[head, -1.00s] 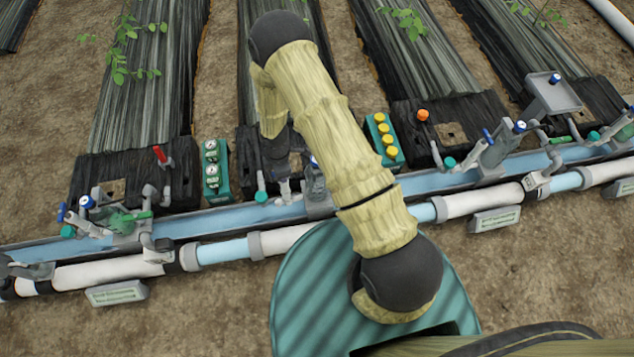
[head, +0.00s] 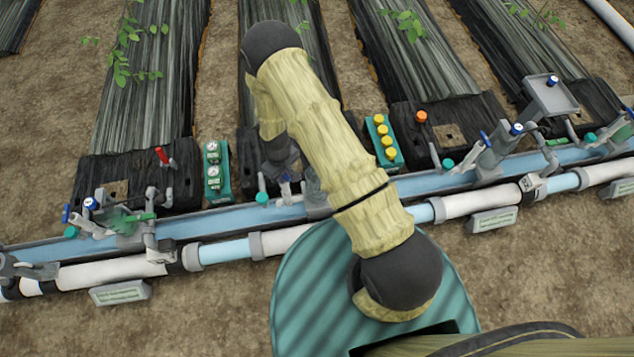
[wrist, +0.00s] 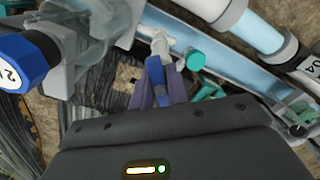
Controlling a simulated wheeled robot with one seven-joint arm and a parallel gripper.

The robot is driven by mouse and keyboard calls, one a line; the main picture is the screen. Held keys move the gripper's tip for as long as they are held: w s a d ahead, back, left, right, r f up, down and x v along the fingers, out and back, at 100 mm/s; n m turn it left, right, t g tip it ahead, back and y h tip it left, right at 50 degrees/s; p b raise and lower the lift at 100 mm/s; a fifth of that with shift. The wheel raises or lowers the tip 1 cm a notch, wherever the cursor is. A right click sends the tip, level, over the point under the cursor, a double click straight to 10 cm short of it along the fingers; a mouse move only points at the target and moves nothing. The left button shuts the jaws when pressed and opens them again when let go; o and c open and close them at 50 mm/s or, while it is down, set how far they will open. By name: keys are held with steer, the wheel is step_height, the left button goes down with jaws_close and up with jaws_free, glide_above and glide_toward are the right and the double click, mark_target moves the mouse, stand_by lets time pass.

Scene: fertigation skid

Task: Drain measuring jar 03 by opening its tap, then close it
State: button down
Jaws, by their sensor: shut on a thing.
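My gripper (wrist: 162,92) is shut on a small blue tap handle (wrist: 155,72) beside the water channel in the wrist view. The tap's pale body shows just beyond the fingertips. A clear measuring jar (wrist: 95,28) in a grey holder is at the upper left of that view, with a blue knob (wrist: 22,62) whose marking I cannot read fully. In the head view my gripper (head: 284,182) is low at the channel, partly hidden by my arm, with part of the jar (head: 313,184) just to its right. I cannot read a jar number or tell the water level.
Similar jar stations stand left (head: 122,222) and right (head: 492,155) along the blue channel (head: 225,220). A green box with gauges (head: 214,172) and one with yellow knobs (head: 384,142) stand behind it. A white pipe (head: 110,270) runs in front. Bare soil lies farther forward.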

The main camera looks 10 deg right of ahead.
steer(key=m, duration=0.3)
steer(key=m+p, duration=0.1)
steer(key=m, duration=0.1)
steer(key=shift+w+a+r, duration=0.15)
steer(key=shift+w+r, duration=0.05)
steer(key=shift+w, duration=0.1)
steer(key=m, duration=0.2)
steer(key=shift+f+m, duration=0.1)
steer(key=shift+m, duration=0.3)
steer(key=c, duration=1.3)
jaws_free()
steer(key=shift+s, duration=0.1)
step_height(320, 180, up, 10)
steer(key=p, duration=0.8)
steer(key=shift+s+f, duration=0.1)
steer(key=shift+s, duration=0.05)
